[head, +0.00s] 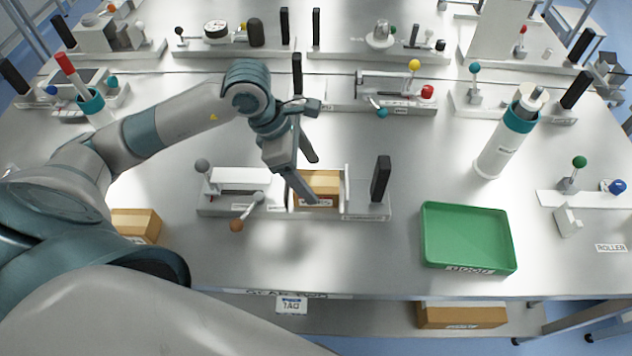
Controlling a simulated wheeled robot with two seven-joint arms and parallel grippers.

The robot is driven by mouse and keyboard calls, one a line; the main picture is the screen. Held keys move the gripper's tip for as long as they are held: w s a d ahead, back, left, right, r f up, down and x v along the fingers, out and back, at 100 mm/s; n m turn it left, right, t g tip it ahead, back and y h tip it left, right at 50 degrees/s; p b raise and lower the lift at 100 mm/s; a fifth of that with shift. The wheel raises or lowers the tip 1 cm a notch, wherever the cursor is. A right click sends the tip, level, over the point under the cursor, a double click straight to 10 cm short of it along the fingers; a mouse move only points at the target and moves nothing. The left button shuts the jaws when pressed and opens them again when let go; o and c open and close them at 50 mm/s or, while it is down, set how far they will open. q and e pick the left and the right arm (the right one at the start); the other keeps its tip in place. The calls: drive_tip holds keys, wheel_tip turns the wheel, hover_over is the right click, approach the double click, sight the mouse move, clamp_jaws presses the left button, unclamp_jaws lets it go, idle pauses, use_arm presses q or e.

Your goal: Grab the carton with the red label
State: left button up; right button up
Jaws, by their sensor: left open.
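A brown carton (325,182) sits in a grey fixture (366,211) near the middle of the table, between upright white plates. A small label with reddish marks shows on its front face. My left gripper (312,180) is open and points down at this carton from the upper left. Its nearer finger overlaps the carton's left part in the picture; I cannot tell whether it touches. Another brown carton (136,222) is at the left, partly hidden by my left arm. A third carton (462,315) is low at the front right; its label is too small to read. My right gripper is not in view.
A green tray (468,238), empty, lies right of the fixture. A black post (380,179) stands at the fixture's right end and an orange-knobbed lever (238,225) at its front left. A white-and-teal cylinder (500,145) stands at the right. Several fixtures line the back.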

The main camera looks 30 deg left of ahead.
use_arm(q)
drive_tip(key=shift+w+d+f, duration=0.1)
drive_tip(key=shift+d+f, duration=0.1)
drive_tip(key=shift+f, duration=0.4)
drive_tip(key=shift+f+b, duration=0.2)
drive_tip(key=shift+b, duration=0.35)
idle(0.6)
idle(0.3)
drive_tip(key=c, duration=1.2)
